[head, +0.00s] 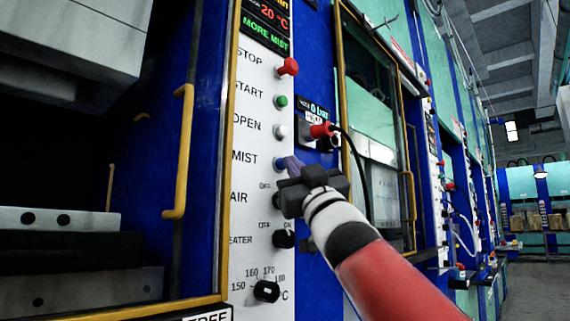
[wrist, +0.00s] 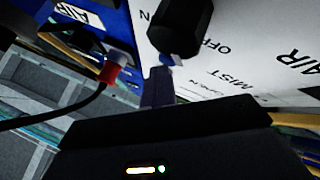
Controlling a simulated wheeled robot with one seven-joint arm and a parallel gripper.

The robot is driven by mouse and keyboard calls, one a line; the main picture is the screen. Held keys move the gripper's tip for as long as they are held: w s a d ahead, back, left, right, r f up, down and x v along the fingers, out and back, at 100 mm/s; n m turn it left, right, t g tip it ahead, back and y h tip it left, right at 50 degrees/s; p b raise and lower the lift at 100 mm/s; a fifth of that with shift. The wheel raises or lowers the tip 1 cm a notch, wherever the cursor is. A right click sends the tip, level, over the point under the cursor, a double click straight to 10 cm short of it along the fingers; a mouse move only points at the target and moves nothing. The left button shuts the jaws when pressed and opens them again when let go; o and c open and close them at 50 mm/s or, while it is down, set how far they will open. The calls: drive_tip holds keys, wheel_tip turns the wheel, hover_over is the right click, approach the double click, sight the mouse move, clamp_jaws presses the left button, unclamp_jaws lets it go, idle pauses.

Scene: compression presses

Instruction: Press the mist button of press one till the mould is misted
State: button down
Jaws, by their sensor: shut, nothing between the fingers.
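The white control panel (head: 246,192) of the press stands upright left of centre in the head view. Its blue mist button (head: 279,163) sits beside the word MIST. My gripper (head: 290,163) is shut and empty, with its fingertips at the mist button; they seem to touch it. In the wrist view the fingers (wrist: 158,88) point at a bit of blue beside a black knob, and the panel's word MIST shows to the right. The display (head: 265,28) at the panel's top reads 20 °C and MORE MIST in green. The mould block (head: 60,222) shows at the left.
A red stop button (head: 288,66), green start button (head: 281,101) and white open button (head: 280,131) sit above. Black air and heater knobs (head: 284,239) sit below. A red air-line fitting (head: 321,130) with a black hose is close right. A yellow door handle (head: 181,150) is left.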

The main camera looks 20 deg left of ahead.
drive_tip(key=shift+s+d, duration=0.3)
drive_tip(key=shift+d, duration=0.5)
drive_tip(key=shift+s+d+b, duration=0.15)
drive_tip(key=shift+s+d, duration=0.15)
drive_tip(key=shift+d, duration=0.45)
drive_tip(key=shift+s+d+b, duration=0.1)
drive_tip(key=shift+s+d, duration=0.25)
drive_tip(key=shift+d, duration=0.45)
drive_tip(key=shift+s+d+b, duration=0.15)
drive_tip(key=shift+s+d, duration=0.15)
drive_tip(key=shift+d, duration=0.45)
